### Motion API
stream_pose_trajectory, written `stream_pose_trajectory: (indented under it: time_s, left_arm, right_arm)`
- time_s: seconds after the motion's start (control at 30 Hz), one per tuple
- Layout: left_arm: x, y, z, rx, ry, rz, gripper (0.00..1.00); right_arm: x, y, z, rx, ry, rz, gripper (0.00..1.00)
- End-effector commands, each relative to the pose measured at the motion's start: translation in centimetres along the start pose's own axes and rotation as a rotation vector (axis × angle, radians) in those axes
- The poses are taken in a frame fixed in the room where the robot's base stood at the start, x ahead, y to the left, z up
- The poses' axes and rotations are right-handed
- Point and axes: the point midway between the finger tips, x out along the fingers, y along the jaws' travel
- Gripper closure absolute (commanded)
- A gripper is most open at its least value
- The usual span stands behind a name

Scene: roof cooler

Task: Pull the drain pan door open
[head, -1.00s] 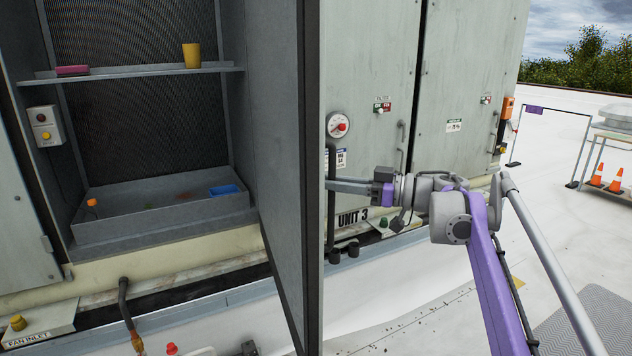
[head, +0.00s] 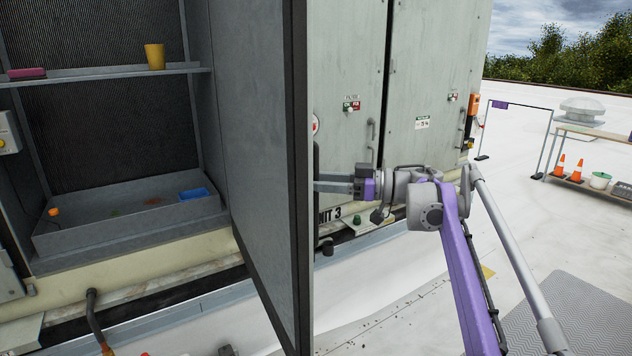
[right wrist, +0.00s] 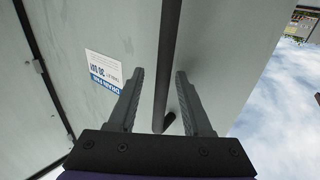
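The drain pan door (head: 255,170) stands open, swung out toward me, with its inner face and dark edge showing in the head view. Behind it is the open bay with the grey drain pan (head: 130,225). The dark bar handle (head: 317,160) is on the door's outer face, partly hidden by the door edge. My right gripper (head: 318,186) reaches it from the right. In the right wrist view the fingers (right wrist: 160,72) are apart, one on each side of the handle (right wrist: 168,60), with gaps visible. A blue and white label (right wrist: 103,70) is beside it. My left gripper is not in view.
A yellow cup (head: 154,57) and a pink block (head: 27,74) are on the bay's shelf. A blue item (head: 194,193) and an orange one are in the pan. A bench (head: 600,185) with cones stands at the right. The roof (head: 400,300) in front is mostly clear.

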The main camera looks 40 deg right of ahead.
Motion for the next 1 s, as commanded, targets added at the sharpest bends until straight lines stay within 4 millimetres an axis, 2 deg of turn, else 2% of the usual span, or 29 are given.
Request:
stream_pose_trajectory:
  time_s: [0.27, 0.37, 0.8, 1.0]
  left_arm:
    - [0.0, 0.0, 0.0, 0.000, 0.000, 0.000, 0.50]
    - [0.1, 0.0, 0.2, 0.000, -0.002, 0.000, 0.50]
    - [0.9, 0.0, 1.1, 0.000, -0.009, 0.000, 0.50]
    - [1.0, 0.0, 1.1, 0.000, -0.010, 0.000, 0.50]
  right_arm:
    - [-0.1, 0.0, 0.1, 0.000, -0.001, -0.001, 0.50]
    - [-0.9, 0.0, 0.1, 0.000, -0.002, 0.001, 0.50]
    - [-9.0, 0.1, 0.1, 0.000, -0.001, 0.002, 0.50]
    - [-10.7, 0.0, 0.1, 0.000, -0.001, 0.000, 0.50]
